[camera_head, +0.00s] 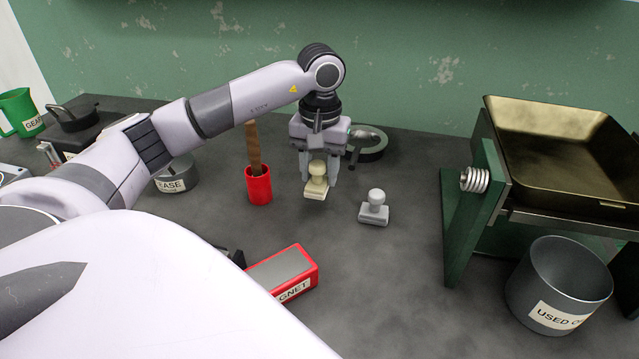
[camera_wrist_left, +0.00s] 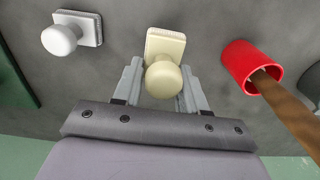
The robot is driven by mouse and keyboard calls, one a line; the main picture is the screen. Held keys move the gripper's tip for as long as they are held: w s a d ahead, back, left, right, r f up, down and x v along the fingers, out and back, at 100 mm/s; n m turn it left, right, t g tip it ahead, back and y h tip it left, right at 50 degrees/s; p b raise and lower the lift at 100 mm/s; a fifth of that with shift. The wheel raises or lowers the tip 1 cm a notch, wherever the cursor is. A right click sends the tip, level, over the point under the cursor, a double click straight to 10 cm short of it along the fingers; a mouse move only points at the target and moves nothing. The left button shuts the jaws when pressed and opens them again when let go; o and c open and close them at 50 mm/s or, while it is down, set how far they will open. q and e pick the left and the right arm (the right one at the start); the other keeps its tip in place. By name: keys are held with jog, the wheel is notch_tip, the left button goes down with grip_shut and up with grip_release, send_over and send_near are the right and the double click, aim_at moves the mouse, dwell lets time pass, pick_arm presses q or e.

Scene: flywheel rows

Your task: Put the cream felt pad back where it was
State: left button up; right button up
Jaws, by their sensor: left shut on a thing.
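The cream felt pad (camera_head: 317,183) is a small block with a round knob on top. My left gripper (camera_head: 318,178) is shut on it, with a finger on each side of the knob. The pad is upright, at or just above the bench; I cannot tell whether it touches. In the left wrist view the pad (camera_wrist_left: 165,62) sits between the fingers of my left gripper (camera_wrist_left: 163,92). A similar grey pad (camera_head: 374,208) stands on the bench to its right, and it also shows in the left wrist view (camera_wrist_left: 72,33). My right gripper is not in view.
A red cup (camera_head: 259,187) with a brown handle stands close left of the gripper. A dark ring-shaped thing (camera_head: 370,146) lies behind. A red magnet box (camera_head: 286,273) is in front. A green stand with a brass tray (camera_head: 545,125) and a used-oil can (camera_head: 560,287) are right.

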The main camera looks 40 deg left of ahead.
aim_at(319, 188)
pick_arm(q)
jog(key=shift+f, duration=2.1)
jog(key=shift+f, duration=0.2)
jog(key=o, duration=1.2)
jog(key=shift+r, duration=0.1)
notch_tip(319, 188, up, 12)
jog(key=shift+d+r, duration=0.1)
jog(key=shift+r, duration=0.05)
jog(key=shift+s, duration=0.1)
